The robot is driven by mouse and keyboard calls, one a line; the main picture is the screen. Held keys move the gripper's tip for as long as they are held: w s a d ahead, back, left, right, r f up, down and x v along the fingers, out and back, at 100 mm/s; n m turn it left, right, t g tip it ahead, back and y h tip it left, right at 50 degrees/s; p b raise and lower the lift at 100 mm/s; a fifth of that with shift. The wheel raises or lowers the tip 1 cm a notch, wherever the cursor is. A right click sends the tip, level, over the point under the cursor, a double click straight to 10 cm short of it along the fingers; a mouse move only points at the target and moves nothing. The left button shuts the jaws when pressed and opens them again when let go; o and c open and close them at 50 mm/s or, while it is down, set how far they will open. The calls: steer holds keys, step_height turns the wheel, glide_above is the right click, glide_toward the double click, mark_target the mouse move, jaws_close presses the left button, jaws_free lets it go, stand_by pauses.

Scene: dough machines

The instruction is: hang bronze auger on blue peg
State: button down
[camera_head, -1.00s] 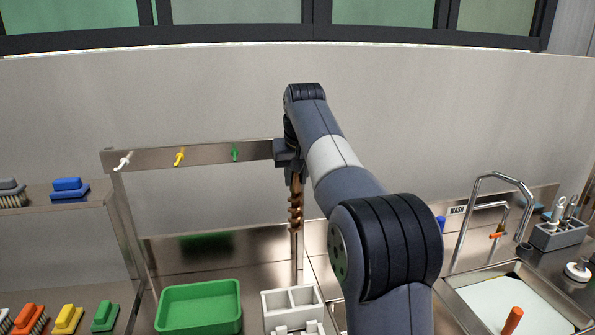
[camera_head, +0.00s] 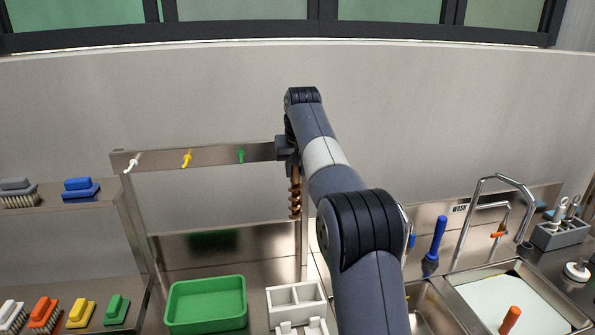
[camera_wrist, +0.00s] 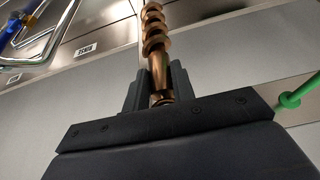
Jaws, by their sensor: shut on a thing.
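The bronze auger (camera_head: 295,195) hangs below my gripper (camera_head: 287,152) in the head view, roughly upright with its spiral flights downward. In the wrist view the auger (camera_wrist: 154,40) is clamped between the two dark fingers of my gripper (camera_wrist: 160,85). My gripper is at the right end of the peg rail (camera_head: 215,156). White (camera_head: 133,162), yellow (camera_head: 187,158) and green (camera_head: 240,155) pegs show on the rail. The green peg also shows at the right of the wrist view (camera_wrist: 297,95). No blue peg is visible; my arm hides the rail's right end.
A green tray (camera_head: 207,303) and a white divided holder (camera_head: 296,298) stand on the counter below. Brushes fill the left shelves, including a blue one (camera_head: 79,187). A sink with a tall faucet (camera_head: 468,215) is at the right. A blue-handled tool (camera_head: 436,240) stands beside it.

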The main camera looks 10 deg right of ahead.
steer(key=shift+w, duration=0.75)
steer(key=shift+w+f, duration=0.1)
steer(key=shift+f, duration=0.25)
steer(key=c, duration=1.1)
jaws_free()
steer(key=shift+f, duration=0.15)
steer(key=shift+r, duration=0.25)
steer(key=shift+v, duration=1.95)
steer(key=shift+r, duration=0.2)
